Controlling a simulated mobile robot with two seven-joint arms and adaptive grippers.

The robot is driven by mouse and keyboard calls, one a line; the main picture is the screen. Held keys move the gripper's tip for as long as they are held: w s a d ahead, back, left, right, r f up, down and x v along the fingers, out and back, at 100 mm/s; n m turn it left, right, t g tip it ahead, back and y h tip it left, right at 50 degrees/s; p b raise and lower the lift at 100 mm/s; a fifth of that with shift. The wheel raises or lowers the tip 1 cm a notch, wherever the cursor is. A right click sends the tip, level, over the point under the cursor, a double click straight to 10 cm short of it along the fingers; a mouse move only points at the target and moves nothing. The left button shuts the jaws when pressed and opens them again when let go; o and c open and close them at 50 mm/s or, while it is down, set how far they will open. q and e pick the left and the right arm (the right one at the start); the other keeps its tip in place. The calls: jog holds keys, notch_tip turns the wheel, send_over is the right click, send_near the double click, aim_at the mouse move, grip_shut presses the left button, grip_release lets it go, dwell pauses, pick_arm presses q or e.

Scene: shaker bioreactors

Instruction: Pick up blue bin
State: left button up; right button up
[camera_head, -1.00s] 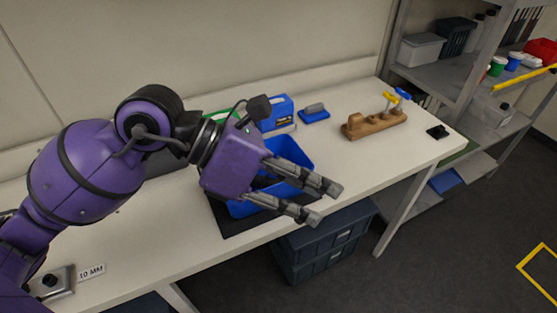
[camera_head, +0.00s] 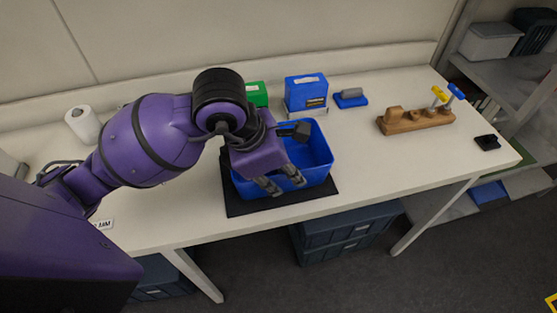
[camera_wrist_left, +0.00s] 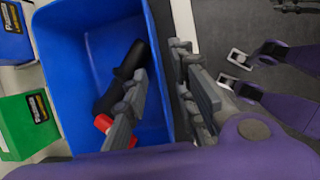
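The blue bin (camera_head: 316,150) stands upright on a black mat (camera_head: 235,207) on the white bench. My left gripper (camera_head: 282,181) points down at the bin's near side. In the left wrist view, its two fingers (camera_wrist_left: 160,72) are apart, one over the bin's inside and one outside, with the blue bin wall (camera_wrist_left: 157,45) between them. I see no clear grip on the wall. A dark tool with a red end (camera_wrist_left: 123,75) lies inside the bin, partly hidden by a finger. My right gripper is not clearly in view.
Behind the bin stand a blue box (camera_head: 306,92) and a green box (camera_head: 257,95). A blue block with a grey top (camera_head: 350,98), a wooden rack (camera_head: 415,121) and a small black item (camera_head: 487,142) are to the right. A paper roll (camera_head: 83,125) is at left.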

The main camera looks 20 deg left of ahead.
pick_arm(q)
jog(key=shift+x, duration=0.9)
grip_shut()
jog(key=shift+r, duration=0.15)
